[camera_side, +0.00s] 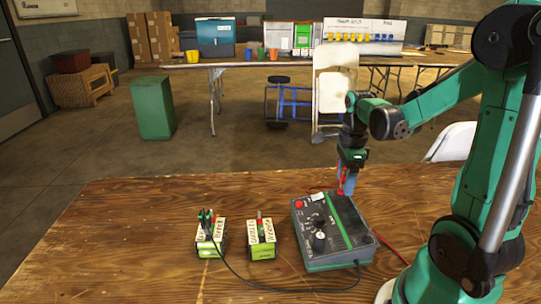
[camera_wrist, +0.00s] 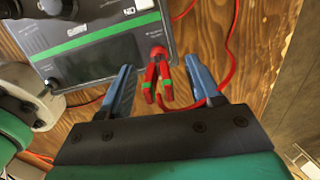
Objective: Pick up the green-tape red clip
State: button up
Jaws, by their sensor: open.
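The red clip with green tape bands (camera_wrist: 158,78) shows in the wrist view at the charger's edge, its two handles pointing toward my gripper. My gripper (camera_wrist: 160,80) is open, with one blue finger on each side of the clip. Neither finger visibly touches it. In the side view my gripper (camera_side: 346,184) points down behind the charger, and the red clip (camera_side: 342,178) shows just in front of it. The dark grey charger with a green stripe (camera_side: 333,232) sits on the wooden table. A red cable runs beside the clip in the wrist view.
Two green-and-white boxes, a left one (camera_side: 211,238) with dark clips on it and a right one (camera_side: 261,239) with a red-topped clip, stand left of the charger. A black cable (camera_side: 290,288) loops across the table front. The table's left part is clear.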

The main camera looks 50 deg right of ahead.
grip_shut()
jog(key=shift+r, duration=0.1)
notch_tip(320, 180, up, 20)
dwell(0.7)
